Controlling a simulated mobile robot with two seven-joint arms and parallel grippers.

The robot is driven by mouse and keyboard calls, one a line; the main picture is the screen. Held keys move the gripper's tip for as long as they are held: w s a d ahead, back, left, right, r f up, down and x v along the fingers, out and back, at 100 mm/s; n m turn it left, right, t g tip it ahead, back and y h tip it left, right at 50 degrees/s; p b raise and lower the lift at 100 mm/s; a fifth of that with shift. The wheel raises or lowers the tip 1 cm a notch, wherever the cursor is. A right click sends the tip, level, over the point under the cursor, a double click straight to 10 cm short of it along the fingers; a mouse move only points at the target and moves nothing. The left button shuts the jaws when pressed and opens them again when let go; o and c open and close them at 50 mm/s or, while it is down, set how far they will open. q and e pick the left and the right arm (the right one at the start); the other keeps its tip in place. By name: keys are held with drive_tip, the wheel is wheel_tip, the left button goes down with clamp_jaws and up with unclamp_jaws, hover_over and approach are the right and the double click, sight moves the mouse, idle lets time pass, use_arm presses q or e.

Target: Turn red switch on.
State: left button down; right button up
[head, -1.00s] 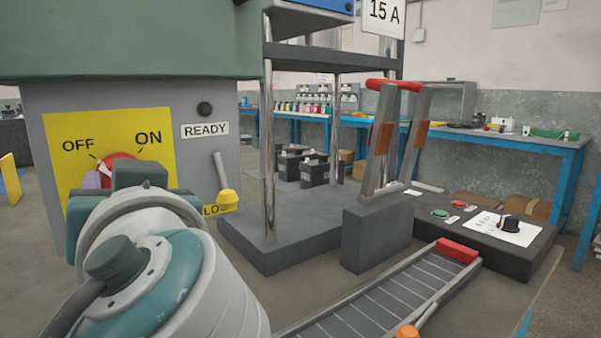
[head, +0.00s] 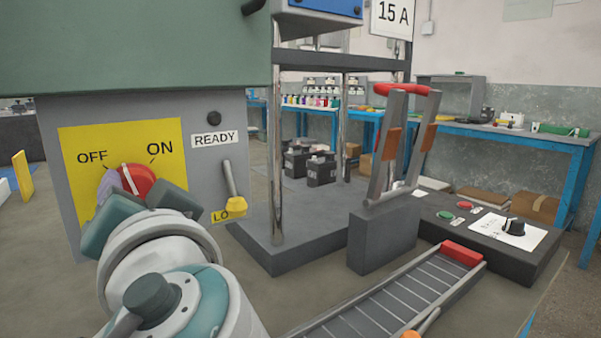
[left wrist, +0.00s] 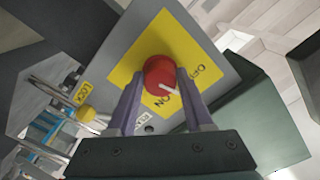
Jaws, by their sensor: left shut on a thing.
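The red switch (head: 139,180) is a round knob on a yellow plate (head: 75,143) marked OFF and ON, on the grey cabinet front. Its white pointer stands between the two words, nearly upright in the head view. The left wrist view shows the red switch (left wrist: 158,72) too, its pointer between ON and OFF. My left gripper (left wrist: 162,82) is shut on the switch, with one purple finger on each side. In the head view, the left gripper (head: 132,184) hides the lower part of the knob. My right gripper is not in view.
A lever with a yellow knob (head: 237,207) stands right of the plate, below the READY label (head: 215,139). A dark box with a red-handled frame (head: 403,90), a conveyor (head: 400,297) and a control box (head: 500,255) are farther right.

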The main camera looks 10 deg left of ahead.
use_arm(q)
drive_tip(key=m+p, duration=0.1)
drive_tip(key=m, duration=0.2)
drive_tip(key=m+p, duration=0.2)
drive_tip(key=m, duration=0.1)
drive_tip(key=shift+r+m, duration=0.2)
drive_tip(key=shift+m, duration=0.1)
drive_tip(key=m+p, duration=0.2)
drive_tip(key=m, duration=0.1)
drive_tip(key=shift+f+m+p, duration=0.1)
drive_tip(key=shift+m+p, duration=0.6)
drive_tip(key=shift+m, duration=0.4)
drive_tip(key=shift+c, duration=1.5)
unclamp_jaws()
